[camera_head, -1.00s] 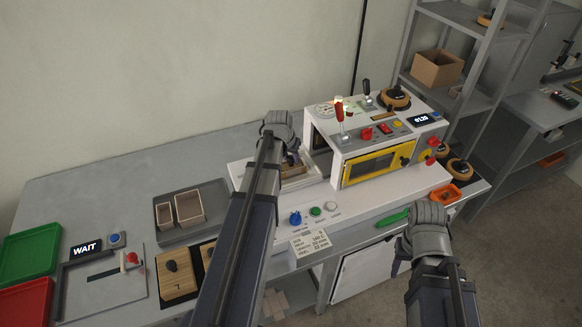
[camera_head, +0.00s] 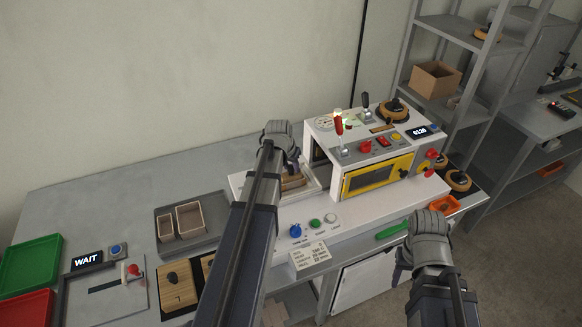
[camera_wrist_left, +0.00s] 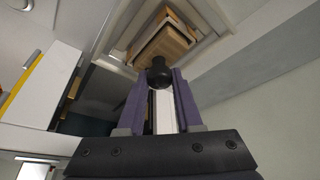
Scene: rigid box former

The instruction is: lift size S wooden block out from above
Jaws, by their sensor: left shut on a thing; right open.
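The wooden block (camera_wrist_left: 165,42) shows in the left wrist view as a light wood piece with a round black knob (camera_wrist_left: 158,73). My left gripper (camera_wrist_left: 158,92) is shut on the knob. Thin brown walls show around part of the block, over a pale framed recess (camera_wrist_left: 118,50). I cannot tell whether the block is clear of that recess. In the head view my left gripper (camera_head: 286,160) is over the left end of the white machine, and the block (camera_head: 293,183) is partly hidden below it. My right gripper (camera_head: 404,262) is open and empty by the bench's front edge.
The machine housing (camera_head: 345,150) with a yellow-framed window stands right of the left gripper. A grey tray (camera_head: 213,240) holds two open brown boxes. Two knobbed wooden blocks (camera_head: 178,290) lie in front. Green (camera_head: 30,262) and red bins stand at far left. The bench's back left is clear.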

